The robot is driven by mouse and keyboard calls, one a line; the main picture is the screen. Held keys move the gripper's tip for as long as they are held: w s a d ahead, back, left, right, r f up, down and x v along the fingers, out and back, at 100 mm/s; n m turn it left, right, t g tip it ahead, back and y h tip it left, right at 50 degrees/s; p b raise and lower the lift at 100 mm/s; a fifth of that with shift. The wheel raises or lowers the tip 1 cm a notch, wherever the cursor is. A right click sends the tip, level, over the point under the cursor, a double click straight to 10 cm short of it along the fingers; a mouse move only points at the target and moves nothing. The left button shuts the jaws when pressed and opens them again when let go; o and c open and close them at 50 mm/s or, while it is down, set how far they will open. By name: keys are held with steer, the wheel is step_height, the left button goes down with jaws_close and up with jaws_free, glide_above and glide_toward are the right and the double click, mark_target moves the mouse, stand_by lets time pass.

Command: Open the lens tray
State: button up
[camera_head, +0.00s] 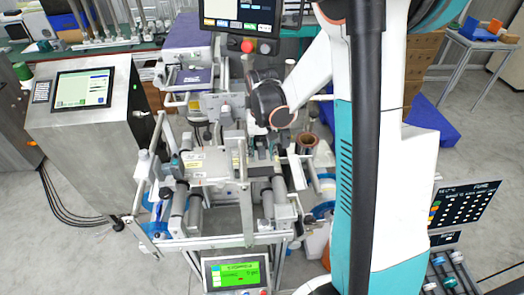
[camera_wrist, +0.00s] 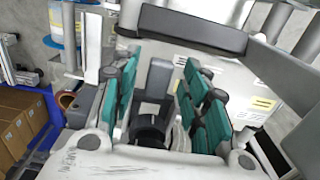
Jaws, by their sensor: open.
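My gripper (camera_wrist: 160,78) is open, its two teal-padded fingers spread apart. In the head view my gripper (camera_head: 262,148) is small and partly hidden by my arm, over the middle of a metal film-reel machine (camera_head: 205,180). In the wrist view a dark grey bar (camera_wrist: 190,30) of the machine runs across beyond the fingertips. I see nothing clearly held between the fingers; a dark part shows there, and I cannot tell whether it belongs to my gripper. I cannot surely pick out the lens tray in either view.
Rollers and frame bars crowd around my gripper. A brown film reel (camera_head: 307,143) is close on its right. A steel cabinet with a screen (camera_head: 84,90) stands at left. A green-lit display (camera_head: 236,273) is at the machine's front. Open floor lies at front left.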

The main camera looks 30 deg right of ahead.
steer(key=shift+c, duration=0.3)
jaws_close()
steer(key=s, duration=0.1)
steer(key=s+a, duration=0.1)
steer(key=s, duration=0.1)
steer(key=s+a, duration=0.1)
steer(key=s, duration=0.1)
steer(key=shift+s+a, duration=0.15)
steer(key=shift+s, duration=0.1)
steer(key=shift+o, duration=0.3)
jaws_free()
step_height(320, 180, up, 12)
